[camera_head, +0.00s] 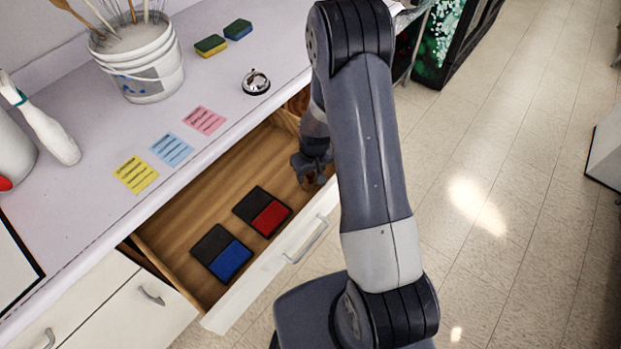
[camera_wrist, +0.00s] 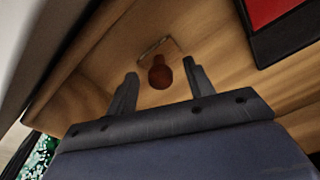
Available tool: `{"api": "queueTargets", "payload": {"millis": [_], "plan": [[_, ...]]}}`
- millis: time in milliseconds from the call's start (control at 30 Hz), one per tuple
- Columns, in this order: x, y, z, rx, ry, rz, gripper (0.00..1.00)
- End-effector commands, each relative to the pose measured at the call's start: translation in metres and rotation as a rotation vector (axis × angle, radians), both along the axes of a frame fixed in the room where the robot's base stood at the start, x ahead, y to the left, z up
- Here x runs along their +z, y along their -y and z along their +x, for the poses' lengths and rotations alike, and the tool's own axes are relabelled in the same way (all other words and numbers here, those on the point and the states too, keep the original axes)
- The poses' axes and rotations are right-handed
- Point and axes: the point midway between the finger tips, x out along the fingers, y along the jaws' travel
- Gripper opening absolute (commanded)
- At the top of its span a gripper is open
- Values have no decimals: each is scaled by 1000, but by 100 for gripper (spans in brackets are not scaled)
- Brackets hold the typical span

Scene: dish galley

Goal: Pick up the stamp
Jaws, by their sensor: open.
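The stamp (camera_wrist: 160,74) shows in the wrist view as a dark reddish-brown rounded handle on a small flat wooden base. It is on the wooden floor of the open drawer (camera_head: 180,223). My gripper (camera_wrist: 159,77) is open, with one finger to each side of the handle in the picture. I cannot tell whether the fingers touch it. In the head view my gripper (camera_head: 311,178) is down in the right end of the drawer, and my arm and gripper mostly hide the stamp.
A red ink pad (camera_head: 270,217) and a blue ink pad (camera_head: 230,260) lie open in the drawer. The drawer's white front (camera_head: 262,275) stands close to my gripper. On the counter are sticky notes (camera_head: 171,149), a bell (camera_head: 256,82), sponges (camera_head: 211,46) and a white bucket (camera_head: 150,75).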

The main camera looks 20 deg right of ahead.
Motion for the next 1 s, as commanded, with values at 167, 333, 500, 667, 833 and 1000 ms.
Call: {"api": "queueTargets", "payload": {"millis": [167,333,500,667,833,1000], "plan": [[-8,0,1,0,0,0,50],[-9,0,1,0,1,0,50],[-8,0,1,0,1,0,39],[-8,0,1,0,0,0,26],[-8,0,1,0,0,0,12],[-8,0,1,0,1,0,2]]}}
